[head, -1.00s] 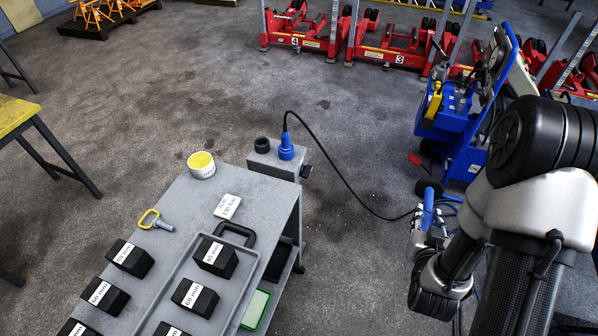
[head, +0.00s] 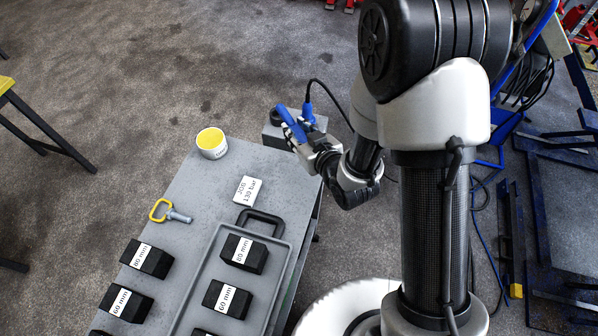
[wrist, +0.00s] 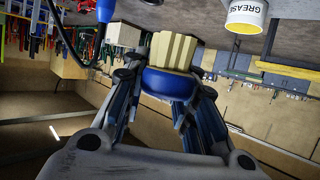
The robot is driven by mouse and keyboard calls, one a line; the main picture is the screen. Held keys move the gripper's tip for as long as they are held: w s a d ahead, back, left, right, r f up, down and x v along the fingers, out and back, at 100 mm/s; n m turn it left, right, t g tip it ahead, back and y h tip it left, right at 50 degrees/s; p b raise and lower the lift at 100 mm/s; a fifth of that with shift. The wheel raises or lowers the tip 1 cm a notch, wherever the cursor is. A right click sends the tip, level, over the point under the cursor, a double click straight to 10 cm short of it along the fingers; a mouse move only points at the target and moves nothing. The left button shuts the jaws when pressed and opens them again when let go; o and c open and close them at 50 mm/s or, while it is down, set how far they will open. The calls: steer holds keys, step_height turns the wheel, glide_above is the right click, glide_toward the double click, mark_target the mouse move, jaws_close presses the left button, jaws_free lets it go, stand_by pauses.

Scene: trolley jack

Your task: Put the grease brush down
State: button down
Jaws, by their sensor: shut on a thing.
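My gripper (head: 304,140) is shut on the grease brush. The brush's blue handle (head: 290,121) slants up to the left in the head view, off the far right corner of the trolley. In the wrist view its blue base (wrist: 168,85) sits between my fingers and its cream bristles (wrist: 173,49) point away from me. The white grease pot (head: 211,142) with yellow grease stands on the trolley's far left corner, left of the brush. It also shows in the wrist view (wrist: 246,16), apart from the bristles.
The grey trolley top (head: 205,195) holds a white card (head: 246,190), a yellow-handled eye bolt (head: 169,212) and several black labelled blocks in and beside a tray (head: 293,262). A blue connector with a black cable (head: 309,113) stands beside the brush. Bare top lies around the card.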

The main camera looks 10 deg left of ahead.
mark_target(298, 174)
step_height(298, 174, down, 17)
steer(key=b, duration=0.4)
steer(key=shift+w+r+b, duration=0.1)
steer(key=shift+b, duration=0.25)
steer(key=shift+f, duration=0.2)
steer(key=c, duration=1.3)
jaws_free()
steer(key=shift+r, duration=0.15)
steer(key=shift+d+r, duration=0.1)
steer(key=shift+r, duration=0.05)
steer(key=p+v, duration=0.3)
steer(key=v, duration=0.7)
steer(key=shift+r, duration=0.1)
steer(key=shift+p+v, duration=0.75)
steer(key=shift+v, duration=0.15)
